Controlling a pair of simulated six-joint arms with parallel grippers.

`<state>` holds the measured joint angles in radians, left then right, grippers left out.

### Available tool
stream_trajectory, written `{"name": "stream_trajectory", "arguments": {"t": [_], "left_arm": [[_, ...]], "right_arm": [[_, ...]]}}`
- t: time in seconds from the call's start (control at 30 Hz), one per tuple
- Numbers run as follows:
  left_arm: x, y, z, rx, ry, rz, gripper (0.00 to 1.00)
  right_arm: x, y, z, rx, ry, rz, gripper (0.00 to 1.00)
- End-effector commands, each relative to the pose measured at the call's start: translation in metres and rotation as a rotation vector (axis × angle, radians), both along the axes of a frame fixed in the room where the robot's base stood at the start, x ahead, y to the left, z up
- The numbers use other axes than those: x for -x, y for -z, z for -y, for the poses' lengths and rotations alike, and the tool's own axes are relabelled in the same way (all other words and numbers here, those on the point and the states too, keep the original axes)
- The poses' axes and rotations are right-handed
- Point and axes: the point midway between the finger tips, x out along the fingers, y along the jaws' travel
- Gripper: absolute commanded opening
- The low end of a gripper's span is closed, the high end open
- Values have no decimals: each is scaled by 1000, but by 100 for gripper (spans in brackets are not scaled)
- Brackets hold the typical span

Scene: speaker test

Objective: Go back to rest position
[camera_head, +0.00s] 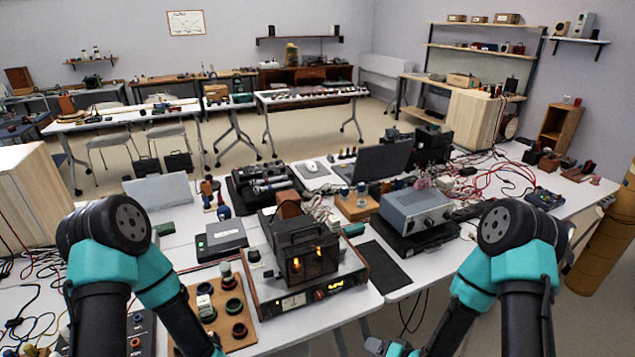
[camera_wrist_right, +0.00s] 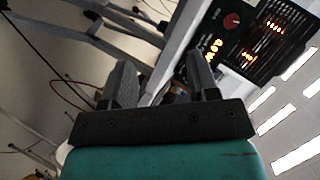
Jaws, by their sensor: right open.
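My right gripper (camera_wrist_right: 162,78) is open and empty in the right wrist view, its two dark fingers apart with nothing between them. In the head view only a small part of my right gripper (camera_head: 390,347) shows at the bottom edge, below the front edge of the white table (camera_head: 352,312). My left arm bends down over the left part of the table, and its gripper is cut off below the head view. The glowing tube amplifier (camera_head: 312,272) stands between my two arms, apart from them. It also shows at the upper right of the right wrist view (camera_wrist_right: 232,20).
A brown board with round parts (camera_head: 238,340) lies beside my left forearm. A grey instrument (camera_head: 415,208), a laptop (camera_head: 384,160) and a black mat (camera_head: 384,264) are on the table. Red cables (camera_head: 490,178) lie at the right. A brown cylinder (camera_head: 604,245) stands far right.

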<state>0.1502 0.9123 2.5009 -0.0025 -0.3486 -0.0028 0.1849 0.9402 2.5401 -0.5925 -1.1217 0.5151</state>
Motion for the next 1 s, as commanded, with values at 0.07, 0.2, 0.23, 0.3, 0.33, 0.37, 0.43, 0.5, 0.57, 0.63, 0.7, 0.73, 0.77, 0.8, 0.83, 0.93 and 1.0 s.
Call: {"name": "stream_trajectory", "arguments": {"t": [0.07, 0.2, 0.23, 0.3, 0.33, 0.37, 0.43, 0.5, 0.57, 0.63, 0.7, 0.73, 0.77, 0.8, 0.83, 0.93, 1.0], "left_arm": [[0, 0, 0, 0, 0, 0, 36], [0, 0, 0, 0, 0, 0, 36], [0, 0, 0, 0, 0, 0, 36], [0, 0, 0, 0, 0, 0, 36], [0, 0, 0, 0, 0, 0, 36], [0, 0, 0, 0, 0, 0, 36], [0, 0, 0, 0, 0, 0, 36], [0, 0, 0, 0, 0, 0, 36], [0, 0, 0, 0, 0, 0, 36], [0, 0, 0, 0, 0, 0, 36], [0, 0, 0, 0, 0, 0, 36], [0, 0, 0, 0, 0, 0, 36], [0, 0, 0, 0, 0, 0, 36], [0, 0, 0, 0, 0, 0, 36], [0, 0, 0, 0, 0, 0, 36], [0, 0, 0, 0, 0, 0, 36], [0, 0, 0, 0, 0, 0, 36]], "right_arm": [[11, 18, 11, 121, -23, -75, 54], [40, 43, 30, 300, -82, -228, 54], [47, 47, 34, 332, -97, -264, 54], [64, 54, 41, 392, -136, -350, 54], [72, 57, 43, 413, -153, -385, 54], [79, 58, 45, 430, -171, -418, 54], [95, 61, 48, 458, -207, -487, 54], [106, 62, 49, 472, -235, -537, 54], [113, 62, 50, 477, -252, -564, 54], [117, 62, 50, 480, -261, -582, 54], [118, 62, 50, 481, -265, -586, 54], [118, 62, 50, 481, -265, -586, 54], [118, 62, 50, 480, -265, -585, 54], [118, 62, 50, 480, -265, -585, 54], [118, 62, 50, 480, -264, -585, 54], [118, 62, 50, 480, -264, -585, 54], [118, 62, 50, 480, -263, -584, 54]]}}
